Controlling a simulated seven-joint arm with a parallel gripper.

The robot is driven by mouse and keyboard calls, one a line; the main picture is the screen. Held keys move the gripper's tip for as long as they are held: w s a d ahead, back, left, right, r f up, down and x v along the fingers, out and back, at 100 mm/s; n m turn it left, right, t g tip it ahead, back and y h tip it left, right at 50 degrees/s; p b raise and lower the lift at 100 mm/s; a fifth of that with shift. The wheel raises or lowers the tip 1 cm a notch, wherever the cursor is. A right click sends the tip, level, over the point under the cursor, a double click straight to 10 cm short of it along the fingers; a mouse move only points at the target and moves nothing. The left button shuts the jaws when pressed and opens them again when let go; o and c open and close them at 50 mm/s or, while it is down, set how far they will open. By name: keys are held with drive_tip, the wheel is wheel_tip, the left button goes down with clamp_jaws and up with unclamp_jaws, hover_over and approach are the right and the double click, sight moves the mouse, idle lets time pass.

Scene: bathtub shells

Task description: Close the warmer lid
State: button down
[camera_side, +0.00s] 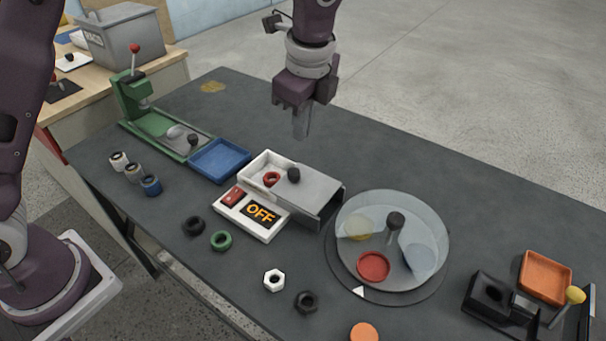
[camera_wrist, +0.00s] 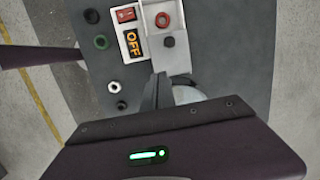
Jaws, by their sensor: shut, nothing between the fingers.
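The warmer is a white open-topped box (camera_side: 258,166) with a grey sliding lid (camera_side: 312,187) that carries a black knob (camera_side: 293,174). The lid sits toward the right and overhangs the box's right end, leaving the left part of the box uncovered. A red ring (camera_side: 271,179) lies in the uncovered part. The wrist view also shows the red ring (camera_wrist: 162,20) and the black knob (camera_wrist: 169,42). My gripper (camera_side: 301,136) is shut and empty, pointing down above the table behind the warmer, apart from the lid and knob.
A switch panel (camera_side: 234,208) reading OFF stands in front of the warmer. A round turntable with a clear cover (camera_side: 422,218) is close on the right, a blue tray (camera_side: 220,160) on the left. Several nuts and rings lie in front. The table behind is clear.

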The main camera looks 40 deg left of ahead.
drive_tip(key=w+d+f+m, duration=0.3)
drive_tip(key=f, duration=0.5)
approach(300, 187)
drive_tip(key=shift+g+y, duration=0.4)
drive_tip(key=d+f, duration=0.2)
drive_tip(key=f, duration=0.1)
drive_tip(key=d+f, duration=0.1)
drive_tip(key=f, duration=0.1)
drive_tip(key=shift+s, duration=0.1)
drive_tip(key=a, duration=0.1)
drive_tip(key=w+a, duration=0.1)
drive_tip(key=a, duration=0.1)
drive_tip(key=shift+a, duration=0.35)
drive_tip(key=a, duration=1.1)
drive_tip(key=shift+a, duration=0.3)
